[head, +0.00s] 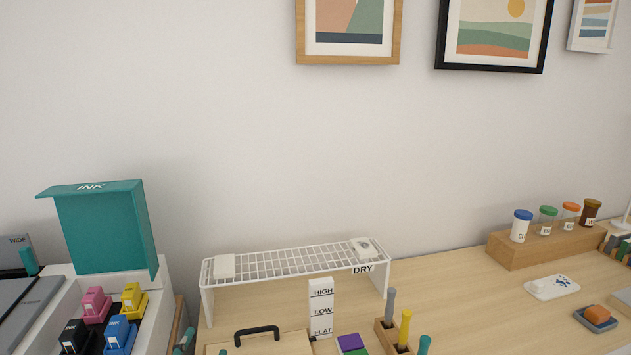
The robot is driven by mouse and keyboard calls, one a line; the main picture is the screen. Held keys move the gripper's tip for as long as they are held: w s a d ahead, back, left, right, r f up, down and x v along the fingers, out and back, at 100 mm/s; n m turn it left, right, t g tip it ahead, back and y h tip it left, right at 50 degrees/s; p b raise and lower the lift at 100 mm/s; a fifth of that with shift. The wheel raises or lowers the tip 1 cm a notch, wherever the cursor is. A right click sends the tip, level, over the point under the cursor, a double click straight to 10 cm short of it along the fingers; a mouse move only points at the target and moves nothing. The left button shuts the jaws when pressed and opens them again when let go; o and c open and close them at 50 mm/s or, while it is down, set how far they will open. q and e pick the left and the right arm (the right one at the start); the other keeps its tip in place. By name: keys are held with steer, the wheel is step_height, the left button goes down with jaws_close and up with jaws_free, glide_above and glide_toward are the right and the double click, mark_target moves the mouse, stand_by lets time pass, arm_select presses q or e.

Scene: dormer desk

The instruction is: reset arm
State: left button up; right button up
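Neither of my grippers is in the head view, and no part of either arm shows. The view takes in the desk (447,290) and the wall behind it. Whether either gripper is open or shut is hidden from me.
A white wire rack (297,262) marked DRY stands at the centre. A teal INK box lid (105,225) and ink stamps (97,304) are at left. A wooden block (548,243) with several capped jars is at right. Bare desk lies right of the rack.

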arm_select(q)
steer(key=s+a+f+n+g, duration=0.2)
steer(key=s+f+n+g, duration=0.6)
steer(key=s+f, duration=0.45)
steer(key=s+d+f+n+g, duration=0.3)
steer(key=s+f+n+g, duration=0.25)
steer(key=s+f, duration=0.5)
steer(key=s+f+m+g, duration=0.1)
steer(key=s+f, duration=0.1)
steer(key=f, duration=1)
steer(key=s+f+g, duration=0.1)
steer(key=s+f, duration=0.1)
steer(key=f, duration=0.9)
steer(key=s+a+f, duration=0.3)
steer(key=s+f, duration=0.9)
steer(key=s, duration=0.2)
steer(key=shift+s+a+g+h, duration=0.15)
steer(key=shift+s+g+h, duration=0.15)
steer(key=shift+g, duration=0.05)
steer(key=shift+f+m, duration=0.1)
steer(key=shift+m, duration=0.15)
steer(key=c, duration=0.5)
arm_select(e)
steer(key=shift+a, duration=0.1)
steer(key=c, duration=0.6)
arm_select(q)
steer(key=shift+s+a, duration=0.1)
steer(key=shift+s, duration=0.05)
arm_select(e)
steer(key=shift+w, duration=0.2)
